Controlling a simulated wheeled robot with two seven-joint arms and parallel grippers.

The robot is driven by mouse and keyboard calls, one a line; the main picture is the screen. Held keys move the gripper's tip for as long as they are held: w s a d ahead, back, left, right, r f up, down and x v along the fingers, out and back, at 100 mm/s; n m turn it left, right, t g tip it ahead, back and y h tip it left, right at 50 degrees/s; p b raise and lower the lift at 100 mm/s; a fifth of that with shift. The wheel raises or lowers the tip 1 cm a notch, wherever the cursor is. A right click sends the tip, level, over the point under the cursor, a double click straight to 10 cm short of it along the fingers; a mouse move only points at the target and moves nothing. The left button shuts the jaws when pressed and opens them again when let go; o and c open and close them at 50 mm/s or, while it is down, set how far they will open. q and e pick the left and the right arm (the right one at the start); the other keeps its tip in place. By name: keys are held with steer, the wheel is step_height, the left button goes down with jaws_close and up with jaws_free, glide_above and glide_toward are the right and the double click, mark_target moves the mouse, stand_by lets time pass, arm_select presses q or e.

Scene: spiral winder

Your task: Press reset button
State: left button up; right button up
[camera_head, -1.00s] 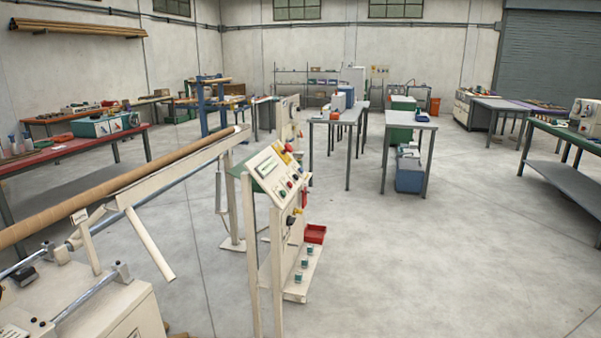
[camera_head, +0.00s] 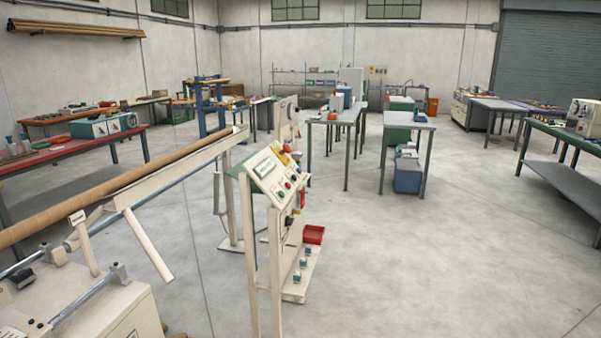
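The control panel (camera_head: 262,181) stands on pale posts in the middle of the view, its sloped face turned to the right. Several small coloured buttons sit on it, among them a red one (camera_head: 288,185), and a larger red knob (camera_head: 287,148) sits at its top right with yellow beside it. The labels are too small to read, so I cannot tell which button is the reset. Neither of my grippers is in view.
The winder (camera_head: 95,305) with a long brown tube (camera_head: 105,195) fills the left. A red bin (camera_head: 313,234) sits low on the panel's stand. Grey tables (camera_head: 411,121) stand further back. The concrete floor (camera_head: 420,265) right of the panel is clear.

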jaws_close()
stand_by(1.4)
